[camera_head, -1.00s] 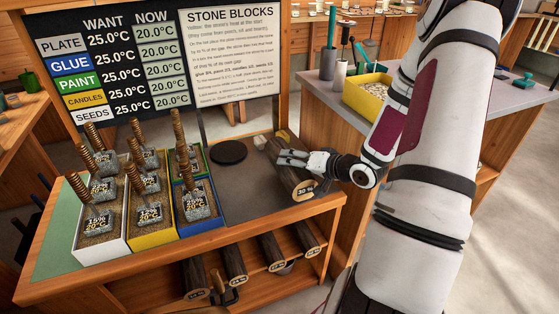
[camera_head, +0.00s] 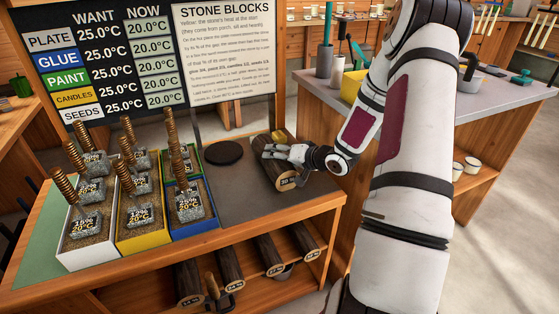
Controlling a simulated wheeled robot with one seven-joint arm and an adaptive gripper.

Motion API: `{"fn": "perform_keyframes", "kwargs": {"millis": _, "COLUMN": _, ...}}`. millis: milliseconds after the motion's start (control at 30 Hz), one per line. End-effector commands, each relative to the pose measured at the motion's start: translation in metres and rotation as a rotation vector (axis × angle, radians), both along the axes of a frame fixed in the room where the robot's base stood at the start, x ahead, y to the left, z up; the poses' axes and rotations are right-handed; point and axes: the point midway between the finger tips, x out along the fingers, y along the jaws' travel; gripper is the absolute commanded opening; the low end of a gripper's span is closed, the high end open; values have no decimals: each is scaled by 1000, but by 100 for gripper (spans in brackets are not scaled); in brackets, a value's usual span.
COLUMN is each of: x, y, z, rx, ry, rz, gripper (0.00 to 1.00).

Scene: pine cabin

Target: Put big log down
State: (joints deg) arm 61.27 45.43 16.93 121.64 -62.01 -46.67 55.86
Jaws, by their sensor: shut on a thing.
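The big log (camera_head: 286,182) has dark bark and a pale cut end with a printed label. It lies on the grey right part of the bench top (camera_head: 236,202), its cut end toward the front. I cannot tell whether it fully touches the surface. My gripper (camera_head: 270,150) is shut on the log from above and right, with its fingers across the upper side. The gripper hides part of the log's far half.
A black round plate (camera_head: 223,153) lies left of the log. Boxes with stone blocks (camera_head: 187,204) and coiled handles stand further left. More logs (camera_head: 230,271) lie on the shelf below. A board (camera_head: 105,58) stands behind. Another table (camera_head: 330,105) stands at right.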

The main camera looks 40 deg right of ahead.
Motion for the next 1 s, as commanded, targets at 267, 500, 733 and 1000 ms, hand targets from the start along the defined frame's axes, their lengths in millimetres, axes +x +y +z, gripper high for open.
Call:
{"fn": "perform_keyframes", "kwargs": {"millis": 267, "x": 1, "y": 0, "z": 1, "rx": -2, "ry": -3, "rz": 1, "gripper": 17}}
{"fn": "perform_keyframes", "kwargs": {"millis": 500, "x": 0, "y": 0, "z": -1, "rx": -2, "ry": 0, "rz": 1, "gripper": 86}}
{"fn": "perform_keyframes", "kwargs": {"millis": 733, "x": 0, "y": 0, "z": 0, "rx": -1, "ry": 0, "rz": 0, "gripper": 86}}
{"fn": "perform_keyframes", "kwargs": {"millis": 1000, "x": -28, "y": -5, "z": 17, "rx": -2, "ry": 1, "rz": -3, "gripper": 86}}
